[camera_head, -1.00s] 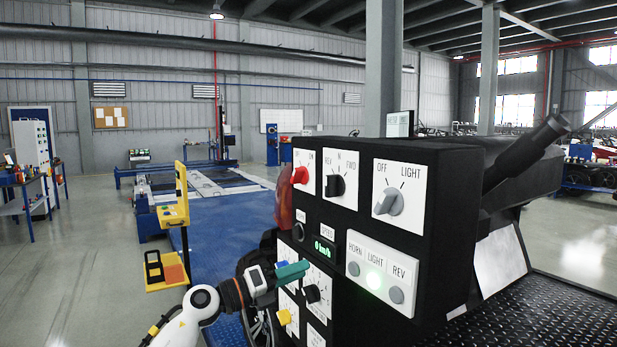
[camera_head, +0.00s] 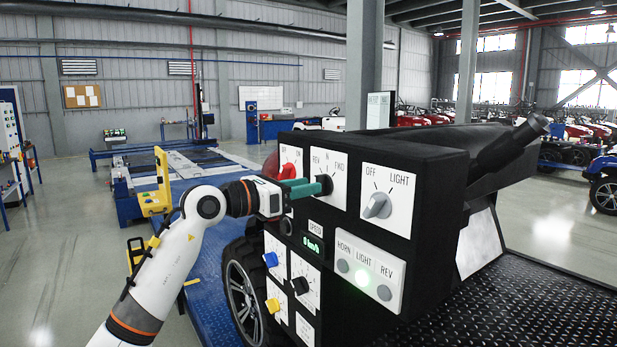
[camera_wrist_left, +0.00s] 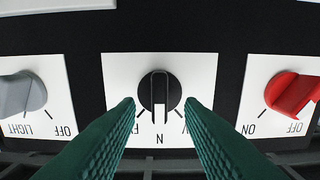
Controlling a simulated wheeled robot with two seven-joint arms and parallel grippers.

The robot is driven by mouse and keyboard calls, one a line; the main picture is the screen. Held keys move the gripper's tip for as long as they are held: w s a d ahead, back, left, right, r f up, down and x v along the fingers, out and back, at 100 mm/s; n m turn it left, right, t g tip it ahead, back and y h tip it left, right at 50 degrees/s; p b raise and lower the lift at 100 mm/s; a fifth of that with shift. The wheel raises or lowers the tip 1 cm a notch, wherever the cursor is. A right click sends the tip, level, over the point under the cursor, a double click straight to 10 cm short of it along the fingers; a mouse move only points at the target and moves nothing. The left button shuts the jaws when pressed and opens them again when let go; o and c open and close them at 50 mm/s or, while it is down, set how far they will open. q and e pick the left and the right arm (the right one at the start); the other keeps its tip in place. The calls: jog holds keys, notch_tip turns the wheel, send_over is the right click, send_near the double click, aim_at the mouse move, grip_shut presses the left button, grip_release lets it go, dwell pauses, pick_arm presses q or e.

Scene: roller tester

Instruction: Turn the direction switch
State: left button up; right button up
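The direction switch is a black round knob (camera_head: 324,184) on a white plate marked REV, N and FWD, on the upper part of a black control box. In the left wrist view the knob (camera_wrist_left: 159,88) appears upside down, with its grip bar upright in line with the N mark. My left gripper (camera_head: 313,188) has green ribbed fingers and is right at the knob. In the left wrist view the fingers (camera_wrist_left: 159,106) are open, one on each side of the knob, with visible gaps. My right gripper is not in view.
A red ON/OFF switch (camera_head: 287,172) and a grey light switch (camera_head: 377,206) flank the direction switch. Below are the speed display (camera_head: 313,243), a panel of lamps (camera_head: 364,278) with LIGHT lit, and blue (camera_head: 270,259) and yellow (camera_head: 272,305) knobs.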

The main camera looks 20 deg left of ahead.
pick_arm(q)
jog(key=shift+x, duration=0.9)
jog(key=shift+c, duration=0.4)
